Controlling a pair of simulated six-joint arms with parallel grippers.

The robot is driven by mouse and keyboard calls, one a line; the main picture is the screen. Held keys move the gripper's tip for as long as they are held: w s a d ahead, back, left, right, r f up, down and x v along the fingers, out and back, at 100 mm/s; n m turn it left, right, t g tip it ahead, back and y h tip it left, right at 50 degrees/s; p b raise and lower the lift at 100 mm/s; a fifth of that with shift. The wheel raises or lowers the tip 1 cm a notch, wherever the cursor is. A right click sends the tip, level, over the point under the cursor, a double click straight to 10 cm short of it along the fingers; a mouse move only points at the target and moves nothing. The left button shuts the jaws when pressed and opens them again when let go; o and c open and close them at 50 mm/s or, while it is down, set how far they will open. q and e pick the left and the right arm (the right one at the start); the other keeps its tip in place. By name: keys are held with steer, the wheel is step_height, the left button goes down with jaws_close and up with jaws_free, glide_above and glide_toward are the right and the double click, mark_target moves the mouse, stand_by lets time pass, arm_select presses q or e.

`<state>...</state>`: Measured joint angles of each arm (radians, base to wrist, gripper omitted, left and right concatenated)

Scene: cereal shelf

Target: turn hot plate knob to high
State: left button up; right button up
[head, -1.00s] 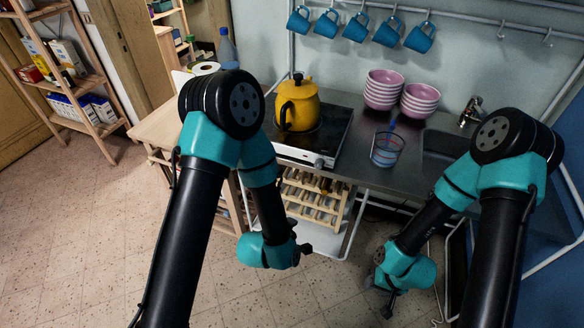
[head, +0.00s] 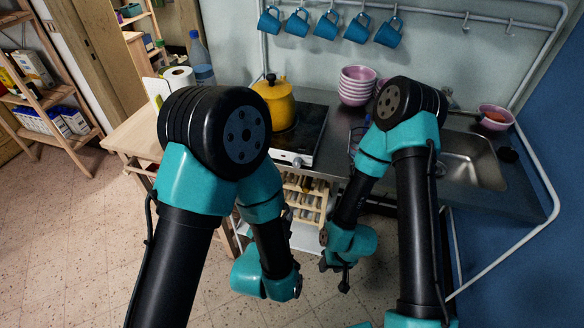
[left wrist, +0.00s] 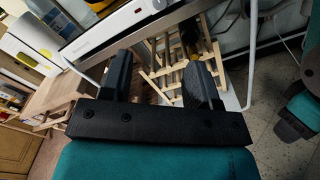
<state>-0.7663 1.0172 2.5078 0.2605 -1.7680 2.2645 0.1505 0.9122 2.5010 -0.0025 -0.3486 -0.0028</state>
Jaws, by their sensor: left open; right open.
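The hot plate (head: 310,130) sits on the counter with a yellow kettle (head: 275,103) on it. Its knob (head: 297,162) is on the white front panel; the setting is too small to read. In the left wrist view the hot plate's front (left wrist: 110,28) and knob (left wrist: 137,9) show at the top. My left gripper (left wrist: 160,78) is open and empty, below the counter edge and apart from the knob; its fingers are mostly hidden in the head view. My right gripper (head: 343,278) is low in front of the counter, open and holding nothing visible.
A wooden rack (head: 303,198) stands under the counter. Pink bowls (head: 357,86) are stacked behind my right arm; another bowl (head: 495,117) is by the sink (head: 470,160). Blue mugs (head: 326,25) hang above. The floor at left is clear.

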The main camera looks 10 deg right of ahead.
mark_target(296, 166)
arm_select(q)
steer(key=x, duration=1.7)
steer(key=shift+w, duration=0.25)
steer(key=c, duration=0.9)
steer(key=shift+c, duration=0.2)
